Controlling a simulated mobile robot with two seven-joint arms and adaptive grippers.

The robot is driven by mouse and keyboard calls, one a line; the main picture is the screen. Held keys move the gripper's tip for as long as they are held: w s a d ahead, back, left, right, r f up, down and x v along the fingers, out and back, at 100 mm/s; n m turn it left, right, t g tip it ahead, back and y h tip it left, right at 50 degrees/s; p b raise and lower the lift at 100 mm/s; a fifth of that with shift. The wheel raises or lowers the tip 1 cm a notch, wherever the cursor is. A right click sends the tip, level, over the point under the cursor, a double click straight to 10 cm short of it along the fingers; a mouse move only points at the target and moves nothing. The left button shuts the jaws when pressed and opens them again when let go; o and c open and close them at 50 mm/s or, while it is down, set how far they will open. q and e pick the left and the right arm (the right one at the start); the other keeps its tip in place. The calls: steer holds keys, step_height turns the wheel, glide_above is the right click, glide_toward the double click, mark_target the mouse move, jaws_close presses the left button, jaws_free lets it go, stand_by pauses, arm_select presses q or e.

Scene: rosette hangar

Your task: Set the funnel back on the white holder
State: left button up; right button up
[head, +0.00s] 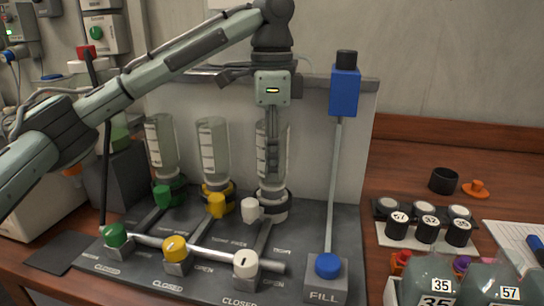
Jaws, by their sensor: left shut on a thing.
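The funnel (262,153) is a clear, graduated vessel with a narrowing lower end, at the right of a row of three. My left gripper (272,147) points down over it and is shut on it, hiding part of its middle and top. The white holder (274,207), a pale ring with a dark band, stands on the dark base directly below. The funnel looks upright and in line with the holder, its lower end at the dark band. I cannot tell whether it is fully seated. My right gripper is not in view.
Similar vessels stand left in the yellow holder (217,200) and green holder (172,190). White (250,209), yellow and green valve handles sit in front. A blue-topped rod (334,180) rises close on the right.

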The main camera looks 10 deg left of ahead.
arm_select(q)
steer(key=o, duration=1.2)
steer(key=shift+o, duration=0.2)
steer(key=o, duration=0.4)
steer(key=shift+r, duration=0.1)
